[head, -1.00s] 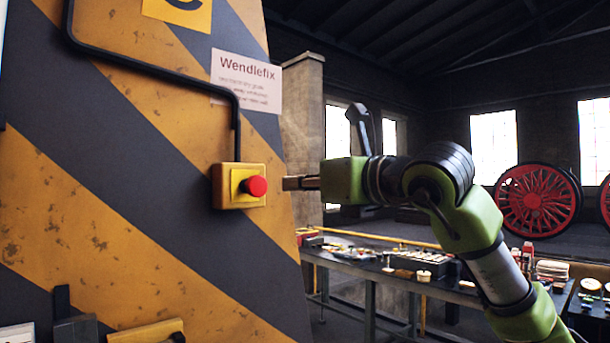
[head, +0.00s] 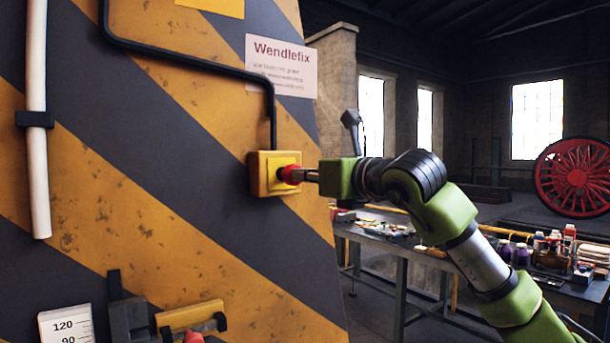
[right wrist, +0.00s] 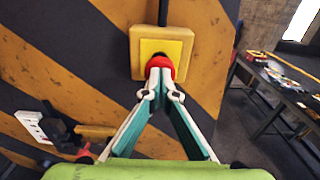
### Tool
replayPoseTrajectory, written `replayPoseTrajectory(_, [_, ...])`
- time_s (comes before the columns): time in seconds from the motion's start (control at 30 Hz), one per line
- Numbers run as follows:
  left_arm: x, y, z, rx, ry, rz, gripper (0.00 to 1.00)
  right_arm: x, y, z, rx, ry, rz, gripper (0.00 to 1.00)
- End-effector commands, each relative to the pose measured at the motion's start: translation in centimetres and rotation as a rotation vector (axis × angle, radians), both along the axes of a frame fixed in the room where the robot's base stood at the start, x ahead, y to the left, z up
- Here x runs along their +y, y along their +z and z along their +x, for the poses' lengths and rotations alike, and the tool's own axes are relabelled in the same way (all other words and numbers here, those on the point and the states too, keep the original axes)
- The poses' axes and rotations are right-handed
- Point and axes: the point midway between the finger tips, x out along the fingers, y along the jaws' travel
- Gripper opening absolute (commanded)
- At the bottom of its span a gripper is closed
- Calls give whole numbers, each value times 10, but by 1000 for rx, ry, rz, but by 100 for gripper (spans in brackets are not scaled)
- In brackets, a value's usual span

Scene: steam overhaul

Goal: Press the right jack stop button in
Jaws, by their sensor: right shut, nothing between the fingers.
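The red stop button (head: 287,174) sits on a yellow box (head: 259,174) on the striped column, at the end of a black cable. My right gripper (head: 305,175) is shut and empty, with its fingertips against the button's front; they look to be touching. The right wrist view shows the button (right wrist: 158,63) behind the closed fingertips (right wrist: 160,75), on the yellow box (right wrist: 140,38). The fingertips hide part of the button, and I cannot tell how deep it sits. My left gripper is not in view.
The black-and-yellow column (head: 180,130) fills the left. A white sign (head: 281,67) is above the button. Low down are a grey bracket (head: 128,318), a yellow block (head: 190,316) and a white scale (head: 66,325). A cluttered workbench (head: 400,240) stands behind my right arm.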

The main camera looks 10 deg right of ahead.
Motion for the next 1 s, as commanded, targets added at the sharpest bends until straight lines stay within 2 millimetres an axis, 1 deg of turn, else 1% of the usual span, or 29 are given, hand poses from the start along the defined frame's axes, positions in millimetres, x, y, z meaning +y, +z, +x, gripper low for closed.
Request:
replayPoseTrajectory(0.2, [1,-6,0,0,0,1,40,6,-1,13,-1,0,1,0])
replayPoseTrajectory(0.3, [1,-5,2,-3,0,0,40,5,0,14,-2,-1,1,0])
replayPoseTrajectory(0.57, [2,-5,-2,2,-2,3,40,5,1,12,-4,-1,1,0])
replayPoseTrajectory(0.67, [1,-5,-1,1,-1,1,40,2,2,5,-6,0,1,0])
replayPoseTrajectory(0.77, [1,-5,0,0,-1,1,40,-4,3,-8,-6,-2,0,0])
replayPoseTrajectory(1.0, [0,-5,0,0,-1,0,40,-25,5,-57,-8,-3,0,0])
